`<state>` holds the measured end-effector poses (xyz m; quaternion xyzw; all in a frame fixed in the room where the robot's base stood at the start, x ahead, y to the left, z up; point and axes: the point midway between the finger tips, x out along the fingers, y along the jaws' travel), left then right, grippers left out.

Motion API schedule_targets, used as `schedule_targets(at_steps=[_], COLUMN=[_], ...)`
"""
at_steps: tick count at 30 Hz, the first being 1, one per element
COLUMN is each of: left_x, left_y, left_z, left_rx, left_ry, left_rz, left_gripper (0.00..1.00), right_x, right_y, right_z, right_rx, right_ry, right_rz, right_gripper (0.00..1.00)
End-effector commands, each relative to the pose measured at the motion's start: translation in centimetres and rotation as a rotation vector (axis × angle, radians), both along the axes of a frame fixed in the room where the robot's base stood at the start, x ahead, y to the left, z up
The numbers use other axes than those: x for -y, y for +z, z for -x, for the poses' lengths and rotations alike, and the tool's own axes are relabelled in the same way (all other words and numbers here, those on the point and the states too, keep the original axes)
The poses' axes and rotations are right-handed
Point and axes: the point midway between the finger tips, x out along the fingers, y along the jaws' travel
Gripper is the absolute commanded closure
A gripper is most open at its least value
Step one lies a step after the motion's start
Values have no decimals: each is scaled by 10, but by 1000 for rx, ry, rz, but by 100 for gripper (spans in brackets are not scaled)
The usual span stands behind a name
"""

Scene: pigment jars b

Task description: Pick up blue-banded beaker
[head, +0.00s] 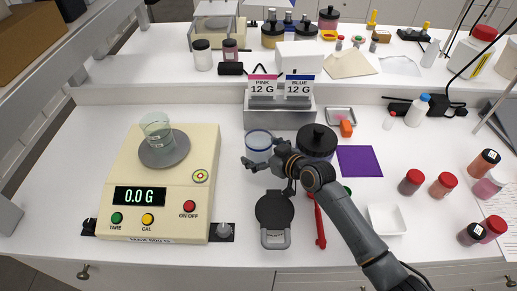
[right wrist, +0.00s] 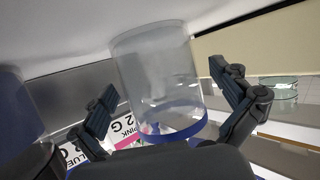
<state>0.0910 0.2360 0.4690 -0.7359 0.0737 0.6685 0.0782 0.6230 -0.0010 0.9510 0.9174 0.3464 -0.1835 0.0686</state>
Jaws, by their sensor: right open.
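The blue-banded beaker (head: 258,139) is clear glass with a blue band and stands on the white bench, right of the scale. My right gripper (head: 258,163) is at its near side in the head view, its fingers partly in front of the beaker. In the right wrist view the beaker (right wrist: 158,75) appears upside down between the two spread fingers of my right gripper (right wrist: 172,98), with a visible gap on each side. The gripper is open and holds nothing. My left gripper is not in view.
A cream scale (head: 121,172) reading 0.0 G carries another clear beaker (head: 158,131). A black-lidded jar (head: 317,142) stands close right of the gripper. A grey card holder (head: 279,118) stands behind. A black hinged device (head: 273,213) lies in front, beside a red-handled tool (head: 319,226).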

Motion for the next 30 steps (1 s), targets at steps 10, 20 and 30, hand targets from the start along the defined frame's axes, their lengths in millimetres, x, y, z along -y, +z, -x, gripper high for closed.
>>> schedule_targets(at_steps=[10, 20, 30], left_x=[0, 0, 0], left_y=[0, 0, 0], left_z=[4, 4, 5], left_rx=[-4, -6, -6], left_ry=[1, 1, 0], left_rz=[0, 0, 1], left_gripper=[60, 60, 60], right_x=[-5, -5, -5], right_y=[-3, -3, 0], right_z=[-5, -5, -6], right_rx=[1, 0, 4], right_ry=[1, 0, 0], right_rz=[1, 1, 0], right_gripper=[0, 65, 73])
